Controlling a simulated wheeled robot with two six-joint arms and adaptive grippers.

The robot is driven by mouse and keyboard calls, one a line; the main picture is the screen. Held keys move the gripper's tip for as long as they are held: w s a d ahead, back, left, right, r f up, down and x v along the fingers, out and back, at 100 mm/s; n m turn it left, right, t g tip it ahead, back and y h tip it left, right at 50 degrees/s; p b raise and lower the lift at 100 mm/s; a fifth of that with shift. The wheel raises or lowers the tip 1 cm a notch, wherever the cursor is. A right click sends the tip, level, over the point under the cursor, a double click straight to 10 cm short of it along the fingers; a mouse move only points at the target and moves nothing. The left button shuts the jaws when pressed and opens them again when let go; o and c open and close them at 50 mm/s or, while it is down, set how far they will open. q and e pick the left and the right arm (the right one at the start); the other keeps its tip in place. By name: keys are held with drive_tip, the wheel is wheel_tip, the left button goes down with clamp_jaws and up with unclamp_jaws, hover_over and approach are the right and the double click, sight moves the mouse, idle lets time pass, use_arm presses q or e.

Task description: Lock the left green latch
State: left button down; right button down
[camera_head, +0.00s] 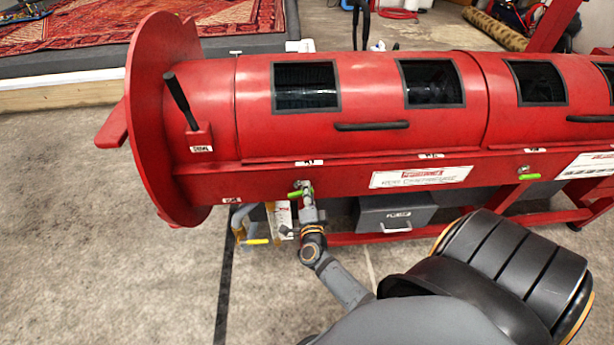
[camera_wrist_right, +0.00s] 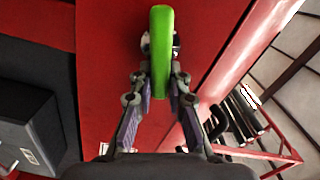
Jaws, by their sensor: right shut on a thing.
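The left green latch (camera_head: 295,194) is on the lower front rail of the red drum machine (camera_head: 360,139). My right gripper (camera_head: 306,190) is at this latch, with its arm reaching up from below. In the right wrist view, the green handle (camera_wrist_right: 161,50) stands between the two fingers of the right gripper (camera_wrist_right: 160,82), which are shut on it. The gripper partly hides the latch in the head view. A second green latch (camera_head: 529,177) sits farther right on the same rail. My left gripper is not in view.
A grey drawer box (camera_head: 394,213) hangs under the machine, right of my right gripper. A stand with yellow-green handles (camera_head: 257,241) is just left of it. A black lever (camera_head: 181,102) rises at the drum's left end. The concrete floor at left is clear.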

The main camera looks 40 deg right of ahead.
drive_tip(key=shift+f+m+b, duration=0.3)
drive_tip(key=shift+f+m, duration=0.05)
drive_tip(key=shift+m, duration=0.75)
drive_tip(key=shift+s+d+f+m, duration=0.1)
drive_tip(key=shift+m, duration=0.6)
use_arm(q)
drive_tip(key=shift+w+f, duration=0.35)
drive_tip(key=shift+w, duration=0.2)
use_arm(e)
drive_tip(key=c, duration=1.3)
unclamp_jaws()
drive_tip(key=shift+s, duration=0.15)
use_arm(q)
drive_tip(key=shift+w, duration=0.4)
use_arm(e)
drive_tip(key=v, duration=0.7)
drive_tip(key=shift+a, duration=0.2)
